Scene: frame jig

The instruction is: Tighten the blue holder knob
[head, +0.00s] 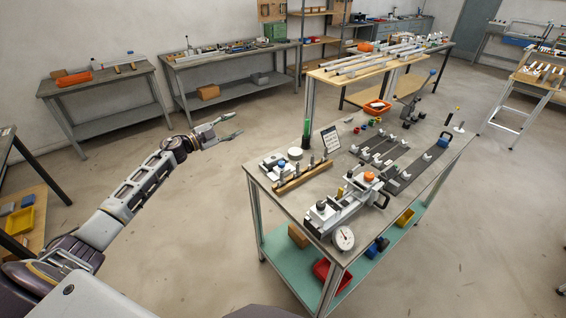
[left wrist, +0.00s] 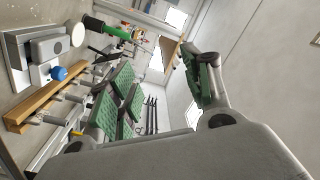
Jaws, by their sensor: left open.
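A small blue knob (left wrist: 58,73) sits on a grey block holder (left wrist: 50,47) at the left of the left wrist view. In the head view this looks like the grey holder (head: 272,162) at the bench's left corner, where the knob is tiny. My left gripper (head: 236,127) is open and empty, in the air left of the bench and apart from the holder. Its green-padded fingers (left wrist: 158,62) are spread in the left wrist view. A larger blue part (head: 443,140) sits at the far right of the bench. My right gripper is not in view.
A wooden strip with upright pins (head: 301,178) lies in front of the holder. A clamp fixture (head: 340,205) and dial gauge (head: 343,238) occupy the front. Floor left of the bench is clear.

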